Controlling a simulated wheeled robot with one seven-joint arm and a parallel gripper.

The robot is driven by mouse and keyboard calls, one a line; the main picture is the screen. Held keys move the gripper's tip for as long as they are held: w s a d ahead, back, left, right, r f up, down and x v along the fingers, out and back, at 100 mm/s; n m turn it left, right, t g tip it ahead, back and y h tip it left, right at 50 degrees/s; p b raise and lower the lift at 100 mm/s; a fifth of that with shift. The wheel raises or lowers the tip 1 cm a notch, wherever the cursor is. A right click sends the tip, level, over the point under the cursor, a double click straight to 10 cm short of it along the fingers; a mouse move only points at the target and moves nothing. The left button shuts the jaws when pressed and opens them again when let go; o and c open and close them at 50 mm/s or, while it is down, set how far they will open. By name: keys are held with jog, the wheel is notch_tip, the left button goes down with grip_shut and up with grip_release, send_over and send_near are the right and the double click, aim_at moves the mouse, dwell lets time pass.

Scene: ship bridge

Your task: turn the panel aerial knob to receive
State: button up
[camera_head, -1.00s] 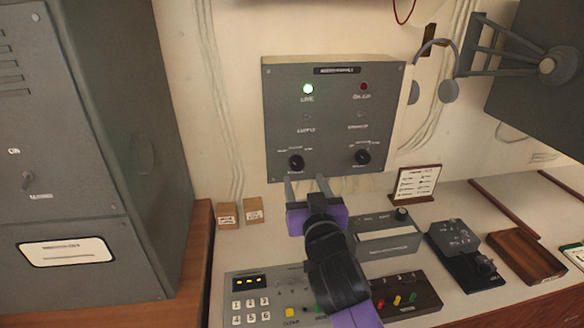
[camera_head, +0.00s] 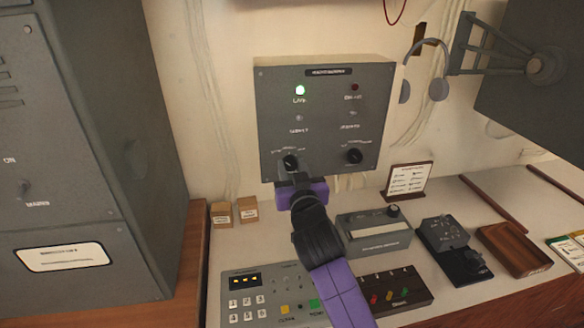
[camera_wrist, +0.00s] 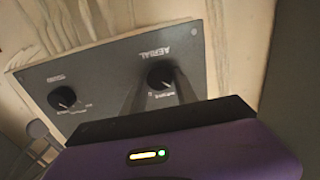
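The grey wall panel (camera_head: 345,92) is upright above the desk, with two black knobs low on its face. The aerial knob (camera_head: 290,162) is the left one. In the wrist view, which is upside down, the aerial knob (camera_wrist: 160,77) sits below its AERIAL label. My gripper (camera_head: 290,172) is at this knob from below. In the wrist view my gripper (camera_wrist: 158,90) has one finger on each side of the knob, with a gap between them; I cannot tell if they touch it. The knob's pointer direction is too small to read.
The other black knob (camera_head: 353,156) is to the right on the panel. A green lamp (camera_head: 300,90) is lit; the red lamp (camera_head: 354,87) looks dark. Below stand a keypad unit (camera_head: 262,300), a grey box (camera_head: 372,240) and small cartons (camera_head: 221,214). A headset (camera_head: 437,90) hangs at right.

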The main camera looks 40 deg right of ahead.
grip_shut()
jog(key=shift+f+m+b, duration=0.1)
jog(key=shift+m+b, duration=0.2)
jog(key=shift+b, duration=0.2)
jog(key=m+b, duration=0.2)
jog(key=b, duration=0.1)
jog(key=shift+f+m, duration=0.15)
jog(key=shift+m, duration=0.15)
jog(key=m+b, duration=0.2)
jog(key=shift+b, duration=0.35)
jog(key=shift+d+m+b, duration=0.15)
jog(key=shift+m+b, duration=1.05)
jog(key=shift+m, duration=0.5)
jog(key=shift+s, duration=0.1)
